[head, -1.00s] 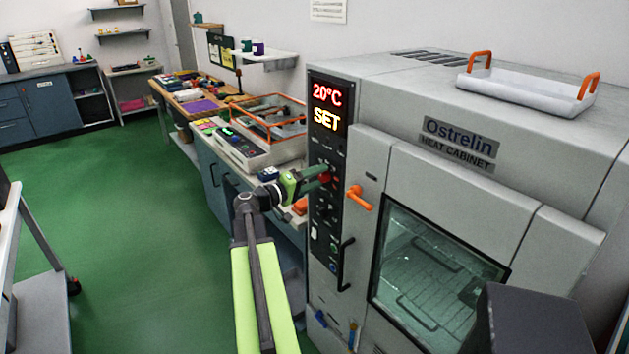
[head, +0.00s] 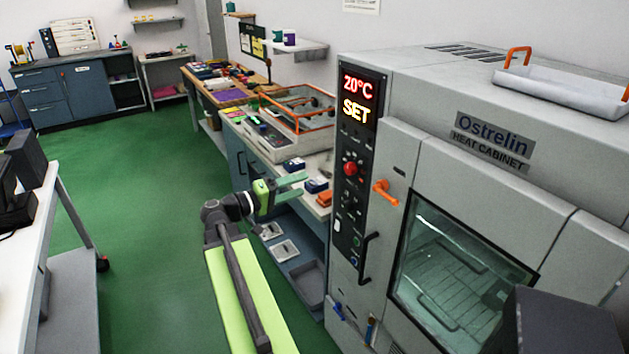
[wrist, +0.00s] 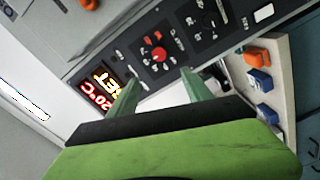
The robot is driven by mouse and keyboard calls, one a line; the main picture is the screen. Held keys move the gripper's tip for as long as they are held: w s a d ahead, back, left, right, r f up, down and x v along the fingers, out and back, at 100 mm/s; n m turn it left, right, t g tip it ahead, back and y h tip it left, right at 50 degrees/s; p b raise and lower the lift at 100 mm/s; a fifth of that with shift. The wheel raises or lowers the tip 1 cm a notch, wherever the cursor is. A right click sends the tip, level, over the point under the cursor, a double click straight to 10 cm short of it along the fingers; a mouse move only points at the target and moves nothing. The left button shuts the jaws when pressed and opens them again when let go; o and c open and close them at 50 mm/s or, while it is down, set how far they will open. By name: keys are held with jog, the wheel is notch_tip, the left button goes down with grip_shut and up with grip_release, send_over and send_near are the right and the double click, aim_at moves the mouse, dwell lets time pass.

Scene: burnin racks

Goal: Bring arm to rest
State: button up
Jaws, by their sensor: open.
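My gripper (head: 290,186) is at the end of my green arm, left of the heat cabinet (head: 402,94). It is open and empty, with its fingers apart and pointing toward the control panel. The panel has a red knob (head: 350,169), which also shows in the wrist view (wrist: 158,54) beyond the fingers. There is a visible gap between the fingertips and the panel in the head view. The display (head: 358,97) reads 20°C and SET. It shows tilted in the wrist view.
The cabinet's orange handle (head: 385,192) and its glass door stand right of the panel. A counter with small blue and orange blocks (head: 324,198) lies behind my gripper. A white tray (head: 560,88) sits on the cabinet. Green floor (head: 140,200) is clear at left.

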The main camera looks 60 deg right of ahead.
jog(key=shift+w+a, duration=0.25)
jog(key=shift+a, duration=0.2)
jog(key=w+a+f+n+t+h+p, duration=0.1)
jog(key=w+a+n+t, duration=0.3)
jog(key=w+a, duration=0.75)
jog(key=w+a+f+n+t+y, duration=0.1)
jog(key=w+a+f+t+y, duration=0.25)
jog(key=w+a+f, duration=0.55)
jog(key=a+f+n+y, duration=0.2)
jog(key=a+f+y, duration=0.1)
jog(key=a, duration=0.8)
jog(key=a+f+n+t+y+p, duration=0.1)
jog(key=a+f+y, duration=0.3)
jog(key=a, duration=0.7)
jog(key=w+a+f+n+t+y, duration=0.1)
jog(key=a+f+y, duration=0.3)
jog(key=a, duration=0.7)
jog(key=shift+a+f+n+y, duration=0.2)
jog(key=shift+n+y, duration=0.55)
jog(key=shift+n, duration=0.05)
